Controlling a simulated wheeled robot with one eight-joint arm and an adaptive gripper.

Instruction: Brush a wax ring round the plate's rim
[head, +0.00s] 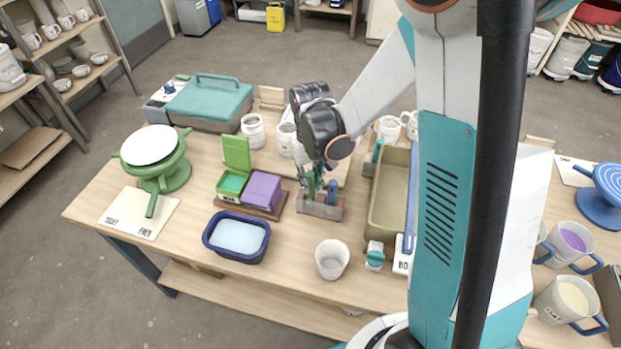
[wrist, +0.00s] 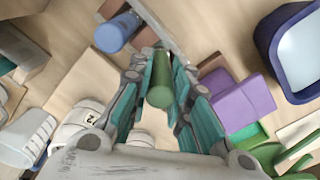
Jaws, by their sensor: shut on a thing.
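The white plate (head: 150,144) lies flat on a green turntable (head: 170,177) at the table's left. My gripper (head: 317,180) is above a grey brush holder (head: 320,208) near the table's middle. In the wrist view, its teal-padded fingers (wrist: 160,95) are shut on a green handle (wrist: 160,92), which looks like a brush's. The brush's lower end is hidden, so I cannot tell whether it is clear of the holder. A blue handle (head: 332,188) stands in the holder beside it. An open green box (head: 232,183) and a purple box (head: 262,191) stand left of the holder.
A dark blue tub of pale liquid (head: 236,236) and a white cup (head: 332,260) stand at the front. A teal case (head: 208,100) and white jars (head: 254,130) are behind. An olive tray (head: 390,200) is right of the holder. A marked card (head: 138,213) lies before the turntable.

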